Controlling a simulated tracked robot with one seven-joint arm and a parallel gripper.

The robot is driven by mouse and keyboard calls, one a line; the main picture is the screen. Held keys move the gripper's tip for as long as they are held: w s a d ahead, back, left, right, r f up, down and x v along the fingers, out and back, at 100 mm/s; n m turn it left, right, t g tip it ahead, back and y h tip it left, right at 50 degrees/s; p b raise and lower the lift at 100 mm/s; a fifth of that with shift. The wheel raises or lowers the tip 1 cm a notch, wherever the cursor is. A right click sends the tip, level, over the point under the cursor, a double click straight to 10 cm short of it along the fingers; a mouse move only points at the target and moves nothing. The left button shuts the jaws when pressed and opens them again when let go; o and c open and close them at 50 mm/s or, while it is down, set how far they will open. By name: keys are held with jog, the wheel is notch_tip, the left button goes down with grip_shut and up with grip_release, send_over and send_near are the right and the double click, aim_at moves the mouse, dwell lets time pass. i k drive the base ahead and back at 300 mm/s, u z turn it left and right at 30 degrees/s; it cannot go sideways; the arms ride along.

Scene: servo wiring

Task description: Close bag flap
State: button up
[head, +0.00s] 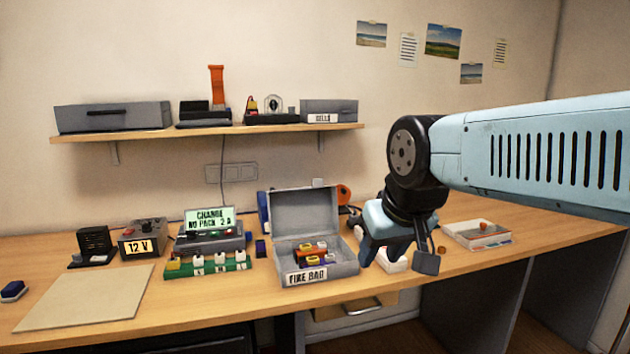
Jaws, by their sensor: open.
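The fire bag (345,272) is a grey box on the bench, labelled "FIRE BAG" on its front. Its flap (304,213) is open and stands upright at the back. Several small red, yellow and purple blocks (312,252) lie inside. My gripper (397,263) is just right of the bag in the picture, pointing down with its fingers apart. It holds nothing that I can see. Whether it touches the bag or what lies behind it cannot be told.
A white object (394,265) is partly hidden behind my gripper. A green strip (208,264) and a display unit (211,241) stand left of the bag. A 12 V unit (143,240) and a beige mat (85,297) are farther left. A shelf (210,130) hangs above.

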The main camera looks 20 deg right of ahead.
aim_at(313, 211)
jog(key=z, duration=0.4)
jog(key=i, duration=1.15)
jog(key=u, duration=0.4)
